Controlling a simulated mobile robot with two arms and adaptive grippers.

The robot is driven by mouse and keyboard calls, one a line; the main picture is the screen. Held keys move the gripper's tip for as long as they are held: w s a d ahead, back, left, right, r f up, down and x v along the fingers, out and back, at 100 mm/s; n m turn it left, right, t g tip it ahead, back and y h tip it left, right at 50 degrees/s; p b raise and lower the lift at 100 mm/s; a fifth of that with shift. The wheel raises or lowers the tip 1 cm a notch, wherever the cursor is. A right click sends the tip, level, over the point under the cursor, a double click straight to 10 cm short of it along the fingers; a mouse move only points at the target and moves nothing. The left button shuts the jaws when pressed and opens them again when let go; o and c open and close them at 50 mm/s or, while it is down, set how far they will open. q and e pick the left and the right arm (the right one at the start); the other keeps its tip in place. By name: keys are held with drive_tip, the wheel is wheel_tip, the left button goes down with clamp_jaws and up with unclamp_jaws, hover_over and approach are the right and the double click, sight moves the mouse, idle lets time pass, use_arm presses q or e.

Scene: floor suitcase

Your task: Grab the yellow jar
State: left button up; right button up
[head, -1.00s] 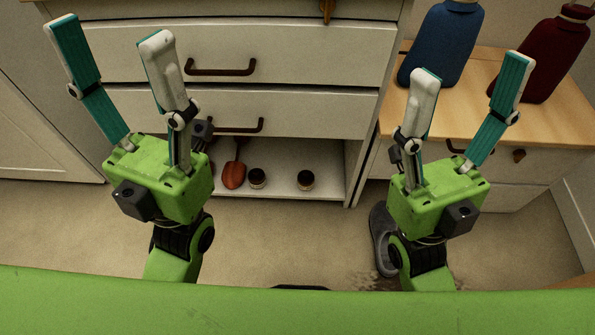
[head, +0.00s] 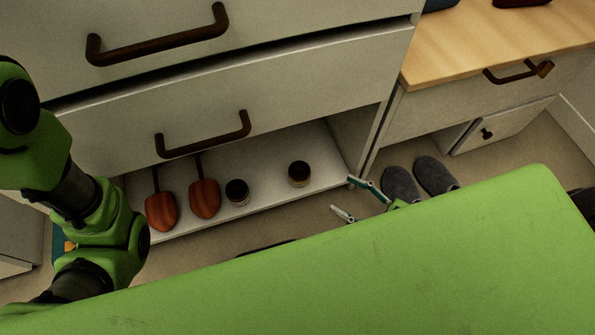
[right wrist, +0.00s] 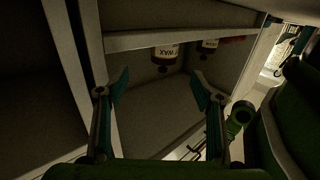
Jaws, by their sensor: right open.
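Two small jars with dark lids stand on the low open shelf under the drawers: a left jar (head: 237,193) and a right jar (head: 299,174). Their sides look pale or brownish, so I cannot tell which is yellow. In the right wrist view a jar labelled WAX (right wrist: 166,54) appears inverted beyond the fingertips, with another jar (right wrist: 208,45) to its right. My right gripper (head: 342,194) is open and empty at the shelf's front right corner, apart from both jars; its spread fingers show in the right wrist view (right wrist: 158,78). My left gripper is mostly hidden behind its arm at the left edge.
Two red-brown scoop-like tools (head: 161,211) (head: 205,198) lie left of the jars on the shelf (head: 265,202). A drawer with a dark handle (head: 203,135) overhangs it. Grey slippers (head: 401,185) are on the floor at right. The shelf's right side wall (head: 358,140) is close to my right gripper.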

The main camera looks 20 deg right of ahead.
sight(309, 177)
drive_tip(key=x, duration=0.7)
drive_tip(key=shift+a+r+b, duration=0.1)
drive_tip(key=shift+b, duration=0.2)
drive_tip(key=x, duration=0.5)
drive_tip(key=shift+a+r, duration=0.4)
drive_tip(key=shift+a, duration=0.1)
drive_tip(key=shift+r, duration=0.1)
drive_tip(key=c, duration=1.6)
